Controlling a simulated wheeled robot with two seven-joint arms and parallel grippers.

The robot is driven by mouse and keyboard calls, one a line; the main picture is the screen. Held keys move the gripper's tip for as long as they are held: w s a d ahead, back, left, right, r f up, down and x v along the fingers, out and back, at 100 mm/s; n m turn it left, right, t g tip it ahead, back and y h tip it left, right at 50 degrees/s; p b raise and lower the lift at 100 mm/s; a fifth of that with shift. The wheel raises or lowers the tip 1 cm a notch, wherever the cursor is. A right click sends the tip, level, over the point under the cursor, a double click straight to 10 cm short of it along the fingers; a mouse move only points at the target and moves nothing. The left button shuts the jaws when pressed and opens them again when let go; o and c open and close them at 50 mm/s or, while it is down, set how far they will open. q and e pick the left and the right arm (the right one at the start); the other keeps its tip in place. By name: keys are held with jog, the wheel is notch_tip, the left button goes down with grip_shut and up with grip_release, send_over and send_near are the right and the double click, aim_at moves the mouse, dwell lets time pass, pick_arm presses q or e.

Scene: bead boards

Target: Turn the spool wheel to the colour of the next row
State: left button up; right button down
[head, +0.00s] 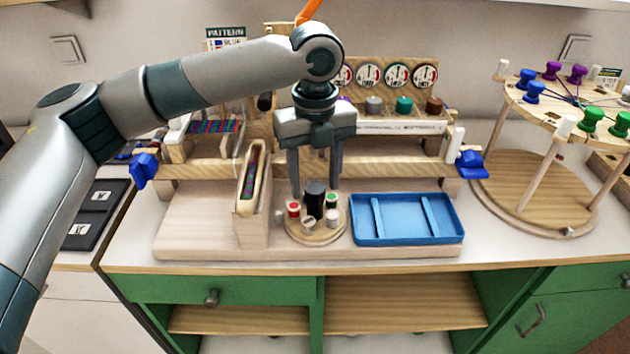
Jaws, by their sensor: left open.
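The spool wheel (302,238) is a small round wooden disc on the wooden base, with red (293,208), green (331,201) and white (332,216) spools around a dark central post (315,198). My left gripper (315,190) is open above the wheel. Its two fingers hang on either side of the post's upper part, apart from it as far as I can see. The pattern card (225,33) at the back is mostly hidden by my left arm; "PATTERN" and what looks like "BLUE" show. My right gripper is not in view.
A blue tray (408,238) lies right of the wheel. A wooden holder (250,232) with a narrow beaded piece stands close on its left. A wooden frame (390,168) with blue clamps runs behind. A round stand (535,200) with coloured bobbins is at right. The base's left part is clear.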

pick_arm(q)
jog(key=shift+f, duration=0.45)
jog(key=c, duration=1)
jog(key=shift+c, duration=0.2)
